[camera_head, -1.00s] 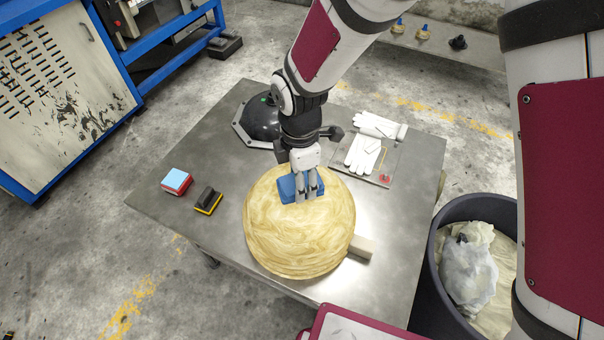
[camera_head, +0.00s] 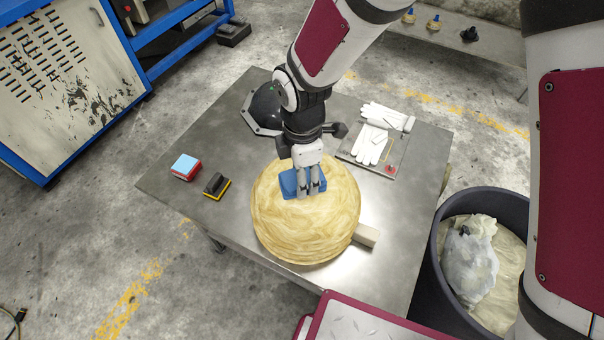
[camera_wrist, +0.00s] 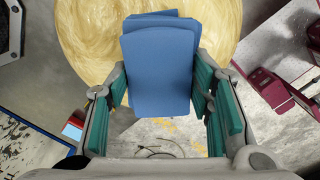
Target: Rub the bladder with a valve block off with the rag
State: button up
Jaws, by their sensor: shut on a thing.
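The bladder (camera_head: 305,230) is a large, round, yellowish streaked disc on the metal table. Its valve block (camera_head: 367,236) is a pale block sticking out at its right side. The rag (camera_head: 289,184) is a folded blue cloth on the upper part of the bladder. My gripper (camera_head: 309,190) points down and is shut on the rag. In the wrist view the rag (camera_wrist: 158,70) lies between the two green-padded fingers, with the bladder (camera_wrist: 90,35) behind it. I cannot tell how firmly the rag presses on the bladder.
A blue-and-red block (camera_head: 186,167) and a black-and-yellow brush-like tool (camera_head: 216,186) lie to the left. A black dome-shaped thing (camera_head: 262,108) is behind my gripper. White gloves (camera_head: 372,140) lie on a board at the right. A dark bin (camera_head: 448,290) stands beyond the table's right edge.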

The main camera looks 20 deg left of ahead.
jog(key=shift+r+p, duration=1.1)
jog(key=shift+r, duration=1.85)
